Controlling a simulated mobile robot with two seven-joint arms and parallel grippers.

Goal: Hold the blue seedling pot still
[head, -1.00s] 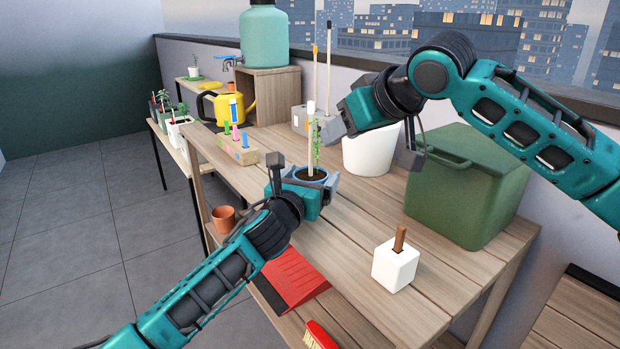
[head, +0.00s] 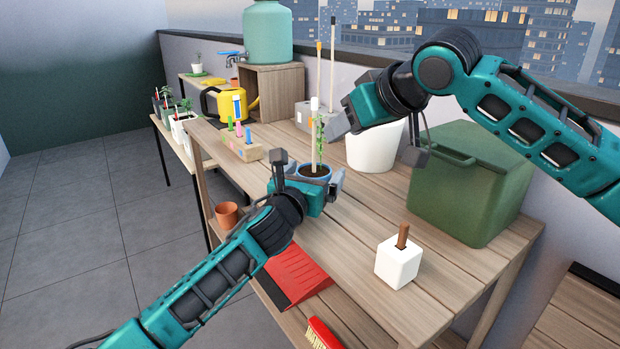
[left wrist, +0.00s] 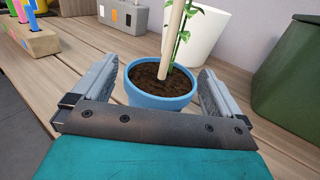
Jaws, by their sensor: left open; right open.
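The blue seedling pot (head: 314,176) stands upright on the wooden bench, with dark soil, a green seedling (left wrist: 182,38) and a pale stake (head: 316,145). In the left wrist view the blue pot (left wrist: 158,102) sits between the two fingers of my left gripper (left wrist: 157,85). The fingers are open, one on each side, with a visible gap at least on the left. My left gripper also shows in the head view (head: 312,183), low at the pot's near side. My right gripper (head: 376,140) is open and empty, above and right of the pot.
A white pot (head: 372,152) and a green lidded bin (head: 470,190) stand to the right. A white cube holder (head: 397,264) is nearer. A wooden block with coloured pegs (head: 240,148) is at left. A red dustpan (head: 297,275) lies below. Bench boards right of the pot are bare.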

